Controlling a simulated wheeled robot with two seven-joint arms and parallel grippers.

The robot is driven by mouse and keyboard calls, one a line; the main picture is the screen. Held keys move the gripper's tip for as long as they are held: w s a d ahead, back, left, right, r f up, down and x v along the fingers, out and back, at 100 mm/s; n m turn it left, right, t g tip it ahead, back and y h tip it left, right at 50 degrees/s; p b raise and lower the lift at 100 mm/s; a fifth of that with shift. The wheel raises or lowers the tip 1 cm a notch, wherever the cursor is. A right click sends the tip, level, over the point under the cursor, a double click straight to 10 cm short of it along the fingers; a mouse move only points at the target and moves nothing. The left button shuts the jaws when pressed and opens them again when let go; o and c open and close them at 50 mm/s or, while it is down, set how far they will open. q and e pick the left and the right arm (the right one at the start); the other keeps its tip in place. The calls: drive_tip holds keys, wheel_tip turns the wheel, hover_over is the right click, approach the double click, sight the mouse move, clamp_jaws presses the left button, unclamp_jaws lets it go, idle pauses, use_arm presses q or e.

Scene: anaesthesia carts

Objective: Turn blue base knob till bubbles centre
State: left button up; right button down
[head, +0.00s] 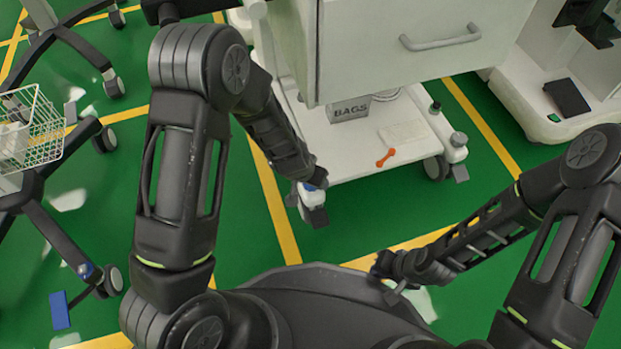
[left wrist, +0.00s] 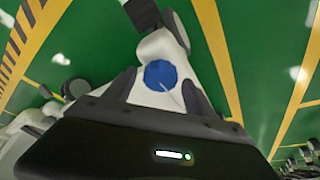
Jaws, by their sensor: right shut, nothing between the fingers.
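The blue knob (left wrist: 161,75) sits on the white base foot of the cart. It shows in the left wrist view between the two dark fingers of my left gripper (left wrist: 158,92), which are spread apart, one on each side. I cannot tell whether they touch it. In the head view a sliver of the blue knob (head: 310,187) shows just below my left gripper (head: 316,180), at the front left corner of the white cart base (head: 350,158). My right gripper (head: 388,284) is shut and empty, low over the floor near my body. No bubbles can be made out.
A grey knob (head: 458,140) stands on the right foot. A cart drawer (head: 420,45) overhangs the base. A wire basket (head: 35,128) is at left. Green floor in front is clear.

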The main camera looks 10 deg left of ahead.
use_arm(q)
drive_tip(key=c, duration=1.3)
